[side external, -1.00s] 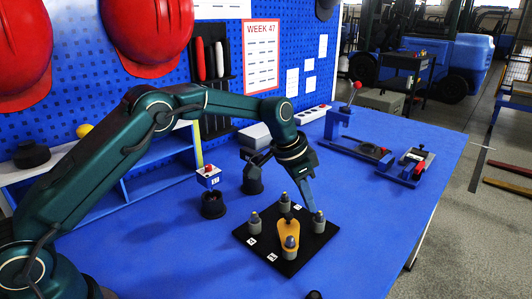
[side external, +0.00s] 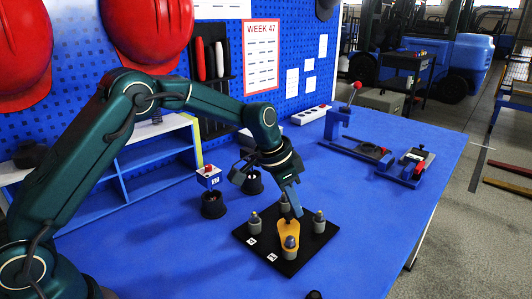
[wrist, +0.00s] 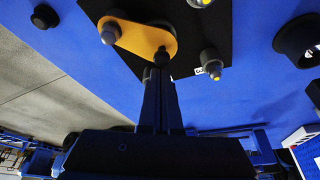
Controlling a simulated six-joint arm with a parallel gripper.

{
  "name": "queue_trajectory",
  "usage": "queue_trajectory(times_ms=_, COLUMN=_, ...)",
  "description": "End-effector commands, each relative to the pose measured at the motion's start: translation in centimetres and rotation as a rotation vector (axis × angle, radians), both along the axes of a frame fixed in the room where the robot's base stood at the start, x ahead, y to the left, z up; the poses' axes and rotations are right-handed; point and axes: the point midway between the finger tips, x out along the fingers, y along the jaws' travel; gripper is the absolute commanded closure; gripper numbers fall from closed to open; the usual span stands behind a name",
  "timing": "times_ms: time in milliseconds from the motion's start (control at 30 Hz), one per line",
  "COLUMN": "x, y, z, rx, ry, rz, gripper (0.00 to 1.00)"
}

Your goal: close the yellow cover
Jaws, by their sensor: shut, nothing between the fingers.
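The yellow cover (side external: 288,229) is a flat rounded plate on a black board (side external: 314,246). Its near end lies around or under a grey post (side external: 290,244); I cannot tell which. In the wrist view the cover (wrist: 140,38) has a small dark knob (wrist: 161,56) at the end nearest my fingers. My gripper (side external: 298,214) is shut and empty, pointing down at the cover's far end. In the wrist view its fingertips (wrist: 160,72) are right beside the knob; I cannot tell whether they touch it. My fingers partly hide the post behind.
Other grey posts stand on the board, one at left (side external: 254,223) and one at right (side external: 319,222). Black cups (side external: 213,205) and a box with a red button (side external: 208,176) stand behind left.

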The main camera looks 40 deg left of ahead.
Motion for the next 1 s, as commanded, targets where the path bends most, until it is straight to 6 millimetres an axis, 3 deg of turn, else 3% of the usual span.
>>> queue_trajectory(times_ms=600, x=-0.9, y=0.6, z=-0.3, rx=0.002, ry=0.010, rz=0.047, gripper=1.00)
queue_trajectory(times_ms=1000, x=1.5, y=-0.6, z=0.4, rx=-0.002, ry=-0.003, rz=0.047, gripper=1.00)
